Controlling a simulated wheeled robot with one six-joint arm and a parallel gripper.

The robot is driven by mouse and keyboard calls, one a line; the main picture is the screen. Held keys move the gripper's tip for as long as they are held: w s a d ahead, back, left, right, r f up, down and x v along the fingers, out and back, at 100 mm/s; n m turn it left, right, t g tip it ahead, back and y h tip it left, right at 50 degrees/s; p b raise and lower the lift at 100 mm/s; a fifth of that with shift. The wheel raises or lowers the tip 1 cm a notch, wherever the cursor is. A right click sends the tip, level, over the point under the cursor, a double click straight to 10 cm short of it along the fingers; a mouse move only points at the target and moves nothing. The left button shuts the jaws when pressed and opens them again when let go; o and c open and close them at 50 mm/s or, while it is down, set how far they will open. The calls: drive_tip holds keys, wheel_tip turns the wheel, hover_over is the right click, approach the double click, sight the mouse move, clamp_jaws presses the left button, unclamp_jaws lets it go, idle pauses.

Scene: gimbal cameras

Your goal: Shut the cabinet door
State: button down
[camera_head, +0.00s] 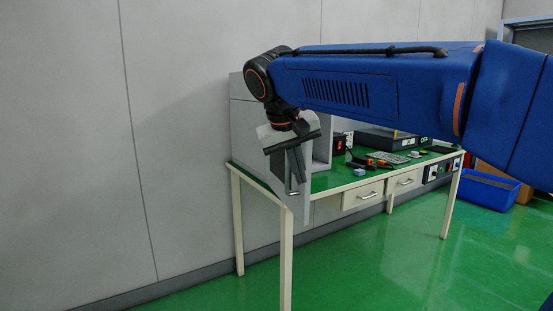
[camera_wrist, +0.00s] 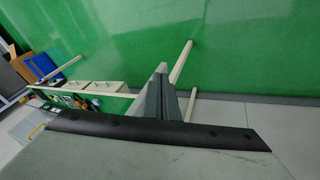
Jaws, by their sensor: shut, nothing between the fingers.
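The grey cabinet (camera_head: 243,135) stands on the left end of a green-topped workbench, partly hidden behind my arm. Its door (camera_head: 302,205) is a grey panel that stands open, swung out past the bench's front edge. A small metal handle (camera_head: 291,190) shows on the door's left face. My gripper (camera_head: 297,180) points down beside the door near the handle, with its fingers together and empty. In the wrist view, my gripper's fingers (camera_wrist: 163,72) overlap a light grey panel, likely the door (camera_wrist: 146,99). I cannot tell whether they touch it.
The workbench (camera_head: 335,182) holds tools and small devices, with drawers (camera_head: 362,195) under its top. A blue bin (camera_head: 490,188) sits on the floor at the right. A grey wall is behind the cabinet. The green floor in front is clear.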

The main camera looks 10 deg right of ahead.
drive_tip(key=w+a+r+m+h, duration=0.2)
drive_tip(key=w+a+r, duration=0.7)
drive_tip(key=a, duration=0.3)
drive_tip(key=w+d+f, duration=0.3)
drive_tip(key=d+f, duration=0.5)
drive_tip(key=d, duration=0.1)
drive_tip(key=shift+f, duration=0.2)
drive_tip(key=shift+d+t, duration=0.15)
drive_tip(key=shift+t, duration=0.15)
